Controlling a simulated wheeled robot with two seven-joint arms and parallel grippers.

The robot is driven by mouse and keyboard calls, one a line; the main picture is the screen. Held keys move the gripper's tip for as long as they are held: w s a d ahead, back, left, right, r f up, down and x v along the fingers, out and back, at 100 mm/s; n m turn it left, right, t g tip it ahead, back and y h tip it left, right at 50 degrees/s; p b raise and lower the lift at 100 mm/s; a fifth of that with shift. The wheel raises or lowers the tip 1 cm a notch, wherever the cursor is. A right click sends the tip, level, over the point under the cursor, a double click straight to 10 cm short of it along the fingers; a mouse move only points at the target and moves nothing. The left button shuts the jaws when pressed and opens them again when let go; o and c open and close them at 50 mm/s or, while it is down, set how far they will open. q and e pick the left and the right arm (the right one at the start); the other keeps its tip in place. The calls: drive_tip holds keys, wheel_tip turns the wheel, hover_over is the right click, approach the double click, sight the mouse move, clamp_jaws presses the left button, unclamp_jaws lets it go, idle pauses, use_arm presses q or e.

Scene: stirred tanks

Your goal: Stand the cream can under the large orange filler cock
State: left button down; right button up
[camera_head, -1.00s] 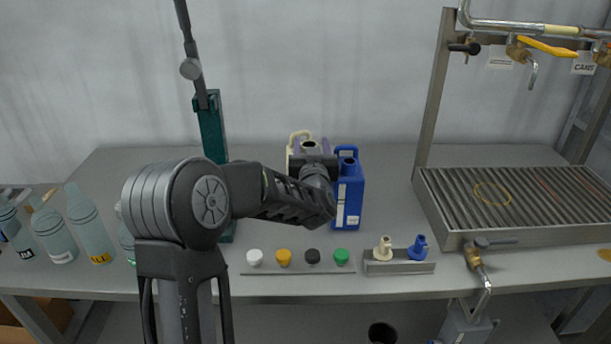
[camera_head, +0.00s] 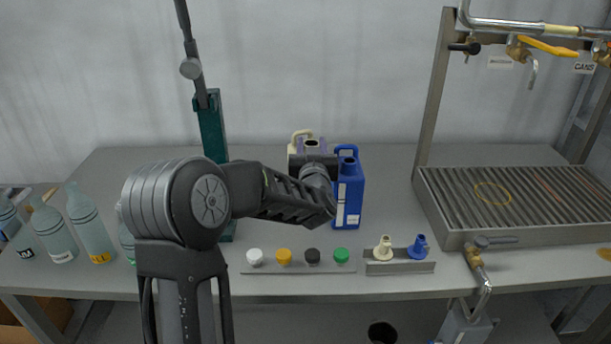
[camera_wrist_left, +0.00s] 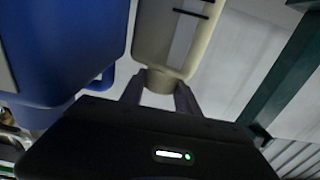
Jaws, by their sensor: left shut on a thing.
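The cream can (camera_head: 302,136) stands at the back of the bench, left of the blue can, mostly hidden behind my left gripper and arm in the head view. My left gripper (camera_head: 312,160) is shut on it. In the left wrist view the fingers (camera_wrist_left: 160,93) sit on either side of the neck of the cream can (camera_wrist_left: 178,30). The large orange filler cock (camera_head: 548,46) hangs on the pipe at upper right, its bent spout above the slatted tray. My right gripper is not in view.
The blue can (camera_head: 349,195) stands close beside the cream can. The slatted tray (camera_head: 452,240) has a yellow ring (camera_head: 493,193) on its slats. Caps (camera_head: 284,256) and two nozzles (camera_head: 383,247) line the front. A green press (camera_head: 212,130) and bottles (camera_head: 88,228) stand at left.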

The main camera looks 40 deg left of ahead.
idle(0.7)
use_arm(q)
wheel_tip(320, 180, up, 28)
drive_tip(key=p, duration=0.5)
idle(0.7)
